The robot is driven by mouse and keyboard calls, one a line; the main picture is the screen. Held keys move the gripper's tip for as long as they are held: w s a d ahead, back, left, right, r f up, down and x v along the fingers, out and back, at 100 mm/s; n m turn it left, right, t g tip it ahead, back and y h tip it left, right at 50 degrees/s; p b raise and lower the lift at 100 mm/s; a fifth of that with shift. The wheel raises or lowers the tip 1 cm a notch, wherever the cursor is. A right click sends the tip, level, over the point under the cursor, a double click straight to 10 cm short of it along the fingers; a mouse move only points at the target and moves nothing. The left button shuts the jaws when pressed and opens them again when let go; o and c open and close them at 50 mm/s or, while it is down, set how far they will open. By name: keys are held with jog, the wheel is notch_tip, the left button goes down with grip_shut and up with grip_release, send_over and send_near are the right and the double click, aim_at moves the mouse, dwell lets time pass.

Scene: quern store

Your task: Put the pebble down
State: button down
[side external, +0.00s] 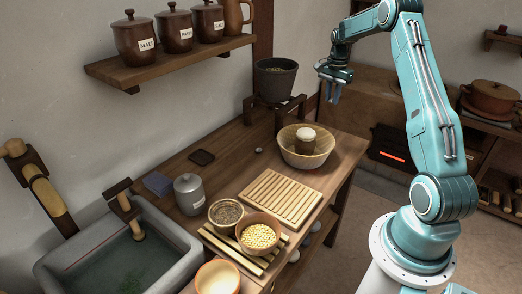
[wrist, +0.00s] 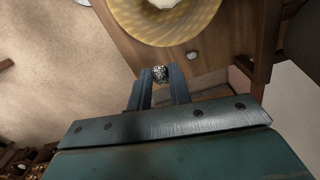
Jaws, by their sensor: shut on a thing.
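A small speckled grey pebble (wrist: 160,74) is between the fingertips of my gripper (wrist: 161,78) in the wrist view. My gripper is shut on it. In the side view my gripper (side external: 334,90) hangs high in the air, pointing down, up and to the right of the woven basket (side external: 317,160). The pebble is too small to make out there. A second small grey pebble (wrist: 192,54) lies on the wooden table, and it also shows in the side view (side external: 259,150), left of the basket.
The wooden table (side external: 226,165) also bears a slatted rack (side external: 281,199), a grey lidded canister (side external: 189,194) and bowls of grain (side external: 258,235). A dark pot (side external: 276,80) stands at the back. A stone sink (side external: 120,250) is at left. Bare wood shows around the loose pebble.

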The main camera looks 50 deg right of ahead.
jog(key=w+a+r+n, duration=0.1)
jog(key=w+a+r, duration=0.1)
jog(key=a, duration=1.5)
jog(key=n, duration=0.1)
send_over(289, 193)
notch_tip(289, 193, down, 16)
jog(key=shift+f, duration=0.2)
jog(key=shift+f, duration=0.15)
jog(key=shift+f, duration=1.75)
jog(key=shift+f, duration=0.1)
jog(key=c, duration=1.7)
grip_release()
jog(key=o, duration=0.4)
